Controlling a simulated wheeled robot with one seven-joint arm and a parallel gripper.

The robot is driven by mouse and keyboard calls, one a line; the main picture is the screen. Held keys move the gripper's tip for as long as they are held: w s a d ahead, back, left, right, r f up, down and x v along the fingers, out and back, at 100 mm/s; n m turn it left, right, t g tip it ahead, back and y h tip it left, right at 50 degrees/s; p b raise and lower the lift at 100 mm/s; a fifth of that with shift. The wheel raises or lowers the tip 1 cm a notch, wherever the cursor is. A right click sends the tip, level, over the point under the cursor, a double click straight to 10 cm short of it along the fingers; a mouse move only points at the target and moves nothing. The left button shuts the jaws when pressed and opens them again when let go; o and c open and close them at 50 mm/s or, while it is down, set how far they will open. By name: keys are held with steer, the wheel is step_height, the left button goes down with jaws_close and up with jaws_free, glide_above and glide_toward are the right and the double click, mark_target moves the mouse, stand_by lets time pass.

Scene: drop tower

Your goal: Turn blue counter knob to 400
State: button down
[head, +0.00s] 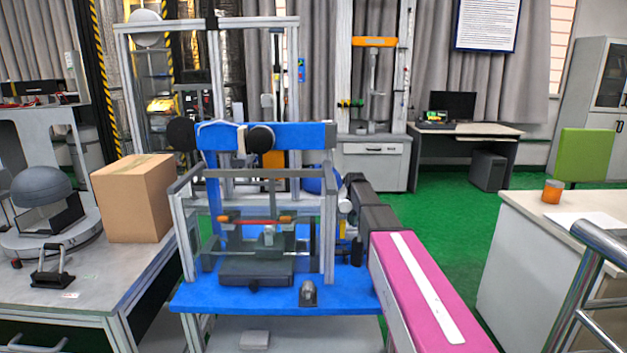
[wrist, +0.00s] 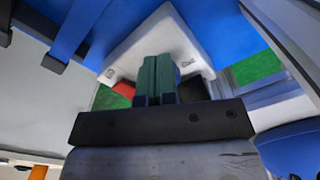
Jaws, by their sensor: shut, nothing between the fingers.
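The blue test machine (head: 318,136) with its grey metal frame stands in the middle of the head view, on a blue base plate (head: 345,290). A rounded blue part (head: 319,181) shows behind the right side of the frame; I cannot tell whether it is the counter knob. No counter digits are readable. My gripper (wrist: 157,72) shows in the wrist view with its green fingers shut and empty. The fingers lie in front of a white triangular bracket (wrist: 130,50) below a blue surface; contact cannot be told. I cannot make out my gripper in the head view.
A cardboard box (head: 135,195) and a grey dome device (head: 43,190) sit on the left table. A white counter with an orange cup (head: 552,191) stands at the right, by a metal rail (head: 580,290). Green floor (head: 455,225) is open between machine and counter.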

steer(key=shift+w+a+f, duration=0.15)
steer(key=shift+a+f, duration=0.2)
steer(key=shift+f, duration=0.2)
steer(key=shift+s+a, duration=0.15)
steer(key=shift+s, duration=0.1)
steer(key=shift+a+r, duration=0.2)
steer(key=shift+r, duration=0.55)
steer(key=r, duration=0.4)
steer(key=shift+d+r, duration=0.3)
steer(key=shift+r, duration=0.05)
steer(key=n, duration=0.2)
steer(key=d+n, duration=0.1)
steer(key=n, duration=0.1)
steer(key=d+n, duration=0.1)
steer(key=n, duration=0.1)
steer(key=shift+d+r, duration=0.15)
steer(key=shift+r, duration=0.2)
